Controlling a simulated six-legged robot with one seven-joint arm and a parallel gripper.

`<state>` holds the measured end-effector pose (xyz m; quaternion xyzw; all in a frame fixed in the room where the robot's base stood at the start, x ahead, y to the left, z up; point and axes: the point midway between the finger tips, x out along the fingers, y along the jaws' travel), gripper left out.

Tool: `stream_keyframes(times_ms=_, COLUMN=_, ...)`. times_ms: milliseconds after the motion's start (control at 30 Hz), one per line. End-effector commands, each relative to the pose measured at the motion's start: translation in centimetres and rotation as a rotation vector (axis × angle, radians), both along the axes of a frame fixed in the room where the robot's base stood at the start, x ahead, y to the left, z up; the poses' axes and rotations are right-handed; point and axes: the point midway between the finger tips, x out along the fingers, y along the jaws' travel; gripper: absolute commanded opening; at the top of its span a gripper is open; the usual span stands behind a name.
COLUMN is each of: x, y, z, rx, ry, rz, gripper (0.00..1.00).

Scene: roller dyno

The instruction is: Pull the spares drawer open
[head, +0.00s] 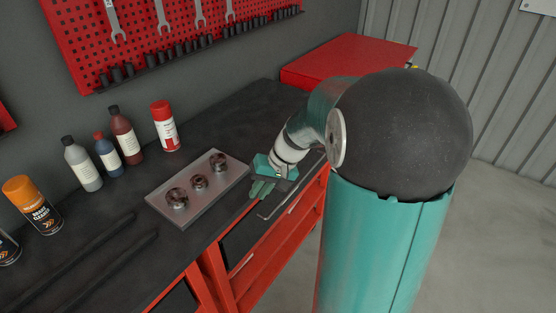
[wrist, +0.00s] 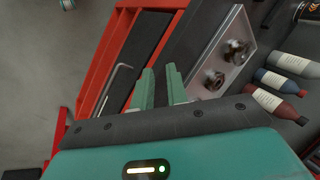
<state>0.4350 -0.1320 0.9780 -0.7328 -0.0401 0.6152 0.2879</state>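The red bench cabinet has a dark drawer front (head: 242,237) under the worktop, which I take to be the spares drawer; no label is readable. It also shows in the wrist view (wrist: 138,55) and looks shut. A thin silver L-shaped bar handle (head: 283,196) stands along the drawer front, seen in the wrist view (wrist: 112,88) to the left of my fingers. My gripper (head: 262,189) is at the worktop's front edge, close to the bar. In the wrist view its two green fingers (wrist: 159,70) are apart with nothing between them.
A metal tray (head: 207,211) with several round metal parts lies on the worktop left of my gripper. Several bottles and cans (head: 123,134) stand behind it. A red box (head: 350,60) is at the far end. Open floor (wrist: 50,70) lies before the cabinet.

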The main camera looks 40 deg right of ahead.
Motion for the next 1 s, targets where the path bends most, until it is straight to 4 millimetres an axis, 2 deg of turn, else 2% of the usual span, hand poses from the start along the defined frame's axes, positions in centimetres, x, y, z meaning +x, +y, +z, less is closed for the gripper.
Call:
stream_keyframes(times_ms=33, x=0.4, y=-1.9, z=-1.5, rx=0.060, ry=-0.002, rz=-0.042, gripper=0.15)
stream_keyframes(times_ms=333, x=1.9, y=-12.2, z=-8.3, rx=0.370, ry=-0.157, rz=-0.285, gripper=0.15)
stream_keyframes(times_ms=500, x=1.4, y=-18.9, z=-11.9, rx=0.523, ry=-0.310, rz=-0.458, gripper=0.15)
stream_keyframes(times_ms=700, x=-0.4, y=-26.2, z=-15.2, rx=0.643, ry=-0.503, rz=-0.657, gripper=0.15)
stream_keyframes(times_ms=833, x=-1.4, y=-28.8, z=-16.3, rx=0.675, ry=-0.579, rz=-0.735, gripper=0.15)
stream_keyframes(times_ms=1000, x=-1.0, y=-29.4, z=-16.8, rx=0.683, ry=-0.605, rz=-0.756, gripper=0.15)
